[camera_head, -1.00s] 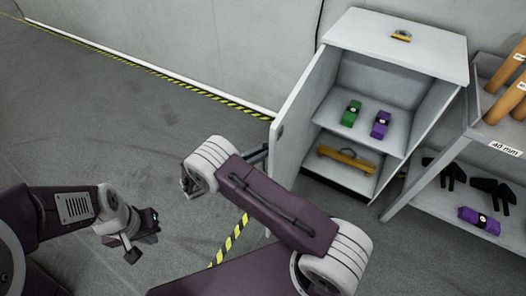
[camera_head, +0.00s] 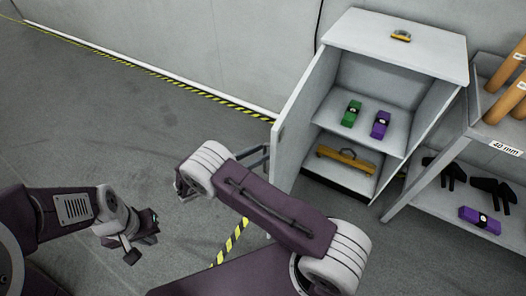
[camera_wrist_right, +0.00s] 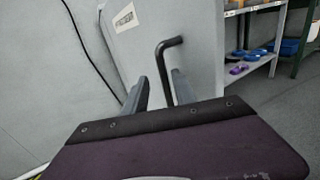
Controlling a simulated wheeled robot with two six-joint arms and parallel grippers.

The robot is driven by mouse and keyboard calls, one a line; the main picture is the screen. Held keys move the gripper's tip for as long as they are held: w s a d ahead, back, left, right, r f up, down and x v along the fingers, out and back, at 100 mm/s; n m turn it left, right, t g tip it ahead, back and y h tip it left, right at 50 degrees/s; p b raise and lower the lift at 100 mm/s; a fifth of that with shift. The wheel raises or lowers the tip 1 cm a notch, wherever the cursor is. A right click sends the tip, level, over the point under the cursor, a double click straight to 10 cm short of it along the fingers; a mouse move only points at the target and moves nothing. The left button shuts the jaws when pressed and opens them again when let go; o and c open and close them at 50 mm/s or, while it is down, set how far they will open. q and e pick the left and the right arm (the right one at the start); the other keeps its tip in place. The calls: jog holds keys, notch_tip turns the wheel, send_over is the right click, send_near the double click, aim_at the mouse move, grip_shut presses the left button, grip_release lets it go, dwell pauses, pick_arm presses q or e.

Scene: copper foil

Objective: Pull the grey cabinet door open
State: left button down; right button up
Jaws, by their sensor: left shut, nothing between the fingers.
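The grey cabinet (camera_head: 395,45) stands at the back right in the head view. Its door (camera_head: 305,108) is swung wide open to the left, so the shelves show. In the right wrist view the door's outer face (camera_wrist_right: 205,40) carries a black bar handle (camera_wrist_right: 163,62). My right gripper (camera_wrist_right: 158,92) is open, with the lower part of the handle between its fingers and a gap on the left side. In the head view it is partly hidden (camera_head: 258,156) beside the door. My left gripper (camera_head: 143,240) is shut and empty, over the floor at lower left.
A green item (camera_head: 351,113), a purple item (camera_head: 380,125) and a yellow-brown item (camera_head: 345,159) lie inside the cabinet. A grey rack (camera_head: 424,172) with orange cylinders stands close on the right. The floor (camera_head: 120,130) left of the door is clear.

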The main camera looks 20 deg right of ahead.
jog(key=s+a, duration=0.1)
jog(key=a, duration=0.6)
jog(key=shift+s, duration=0.15)
